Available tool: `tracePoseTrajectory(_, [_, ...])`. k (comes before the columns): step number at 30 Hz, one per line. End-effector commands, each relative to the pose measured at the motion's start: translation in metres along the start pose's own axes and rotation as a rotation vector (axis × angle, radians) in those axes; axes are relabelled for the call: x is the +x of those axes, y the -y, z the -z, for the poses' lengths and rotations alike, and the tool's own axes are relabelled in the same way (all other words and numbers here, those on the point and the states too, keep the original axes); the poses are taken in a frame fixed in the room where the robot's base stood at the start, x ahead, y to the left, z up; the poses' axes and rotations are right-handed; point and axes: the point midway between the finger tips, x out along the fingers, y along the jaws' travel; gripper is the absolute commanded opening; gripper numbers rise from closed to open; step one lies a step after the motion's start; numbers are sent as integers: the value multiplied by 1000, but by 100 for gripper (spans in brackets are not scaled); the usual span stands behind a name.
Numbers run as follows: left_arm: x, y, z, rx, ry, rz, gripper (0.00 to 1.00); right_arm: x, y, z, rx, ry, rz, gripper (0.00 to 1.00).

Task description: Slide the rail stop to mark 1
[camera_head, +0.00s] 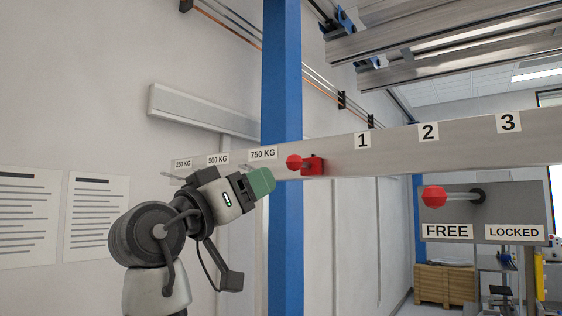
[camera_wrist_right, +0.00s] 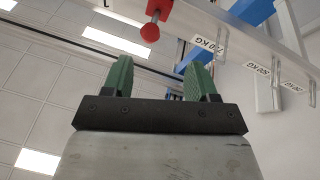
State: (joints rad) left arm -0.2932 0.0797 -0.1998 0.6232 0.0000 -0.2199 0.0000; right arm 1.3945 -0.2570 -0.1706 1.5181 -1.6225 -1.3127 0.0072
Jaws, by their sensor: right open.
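The red rail stop (camera_head: 313,166), a small block with a round knob (camera_head: 294,162), sits on the pale horizontal rail (camera_head: 395,147). It is between the 750 KG label (camera_head: 263,154) and mark 1 (camera_head: 362,141), left of mark 1. My right gripper (camera_head: 264,182) is just left of and below the stop, its green fingers apart from it. In the right wrist view the open gripper (camera_wrist_right: 161,76) has nothing between its fingers, and the red stop (camera_wrist_right: 159,10) shows beyond the fingertips at the top. My left gripper is not in view.
Marks 2 (camera_head: 428,132) and 3 (camera_head: 508,122) are farther right on the rail. Below it, a grey plate (camera_head: 525,205) carries a red-knobbed lever (camera_head: 434,197) above FREE and LOCKED labels. A blue post (camera_head: 282,70) stands behind the rail. Metal beams (camera_head: 430,35) hang overhead.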

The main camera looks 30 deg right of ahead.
Motion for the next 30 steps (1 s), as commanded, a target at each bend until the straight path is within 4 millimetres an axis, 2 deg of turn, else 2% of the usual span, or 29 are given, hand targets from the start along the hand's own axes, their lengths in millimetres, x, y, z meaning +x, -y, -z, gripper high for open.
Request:
tracePoseTrajectory(1, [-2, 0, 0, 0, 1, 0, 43, 2, -7, 4, 12, 6, -13, 58])
tracePoseTrajectory(5, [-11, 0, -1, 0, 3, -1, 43, 16, -10, 6, 14, 8, -18, 58])
tracePoseTrajectory(12, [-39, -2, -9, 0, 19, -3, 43, 62, -10, 8, 10, 7, -18, 58])
tracePoseTrajectory(18, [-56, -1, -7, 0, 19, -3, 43, 94, -10, 6, 12, 6, -16, 58])
tracePoseTrajectory(24, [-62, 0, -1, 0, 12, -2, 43, 107, -9, 4, 12, 4, -14, 58])
tracePoseTrajectory(30, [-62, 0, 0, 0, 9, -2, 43, 108, -9, 2, 12, 4, -14, 58])
